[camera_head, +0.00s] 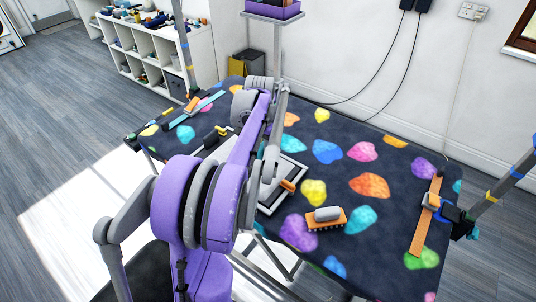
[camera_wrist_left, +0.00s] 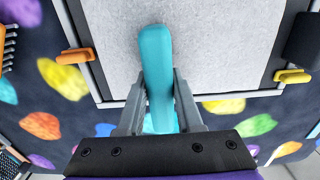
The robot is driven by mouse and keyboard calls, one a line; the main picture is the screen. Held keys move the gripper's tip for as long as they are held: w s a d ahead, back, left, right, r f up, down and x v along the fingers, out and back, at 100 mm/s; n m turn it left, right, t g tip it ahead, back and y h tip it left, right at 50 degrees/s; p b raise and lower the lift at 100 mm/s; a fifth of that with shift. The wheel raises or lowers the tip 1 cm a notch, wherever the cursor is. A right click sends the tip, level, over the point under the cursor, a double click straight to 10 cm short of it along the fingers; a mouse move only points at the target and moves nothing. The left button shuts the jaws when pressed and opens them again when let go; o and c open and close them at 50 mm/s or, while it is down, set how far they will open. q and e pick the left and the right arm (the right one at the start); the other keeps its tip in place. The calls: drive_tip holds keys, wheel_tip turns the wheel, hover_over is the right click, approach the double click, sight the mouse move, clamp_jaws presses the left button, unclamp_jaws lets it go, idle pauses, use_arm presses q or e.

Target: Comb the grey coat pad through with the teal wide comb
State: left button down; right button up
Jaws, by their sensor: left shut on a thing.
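The grey coat pad (camera_wrist_left: 232,45) fills the upper middle of the left wrist view, lying flat inside a dark-edged pale frame. In the head view my purple arm hides most of it. My left gripper (camera_wrist_left: 158,88) is shut on the teal wide comb (camera_wrist_left: 156,55), with the teal handle between its two fingers. The handle reaches up over the pad. The comb's teeth are hidden, so I cannot tell whether they touch the pad. In the head view, arm links hide the left gripper and comb. My right gripper is in neither view.
An orange brush with a grey top (camera_head: 326,216) lies right of the pad on the patterned table (camera_head: 335,178). An orange clip (camera_wrist_left: 75,56) and a yellow clip (camera_wrist_left: 292,76) sit at the pad frame. An orange strap (camera_head: 425,222) lies near the right edge, a blue strap (camera_head: 190,112) far left.

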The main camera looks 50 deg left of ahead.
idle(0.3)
use_arm(q)
drive_tip(key=shift+s+a, duration=0.35)
drive_tip(key=shift+a, duration=0.9)
drive_tip(key=shift+s+a, duration=0.35)
drive_tip(key=shift+a, duration=0.9)
drive_tip(key=shift+s+a, duration=0.35)
drive_tip(key=shift+a, duration=0.9)
drive_tip(key=a, duration=0.2)
drive_tip(key=s+a, duration=0.1)
drive_tip(key=a, duration=0.2)
drive_tip(key=s+a, duration=0.1)
drive_tip(key=a, duration=0.1)
drive_tip(key=shift+s+a+p, duration=0.1)
drive_tip(key=shift+a+p, duration=0.15)
drive_tip(key=shift+p, duration=0.05)
drive_tip(key=d, duration=0.2)
drive_tip(key=w+d, duration=0.1)
drive_tip(key=d, duration=0.2)
drive_tip(key=w+d, duration=0.1)
drive_tip(key=d, duration=0.1)
drive_tip(key=shift+d, duration=0.3)
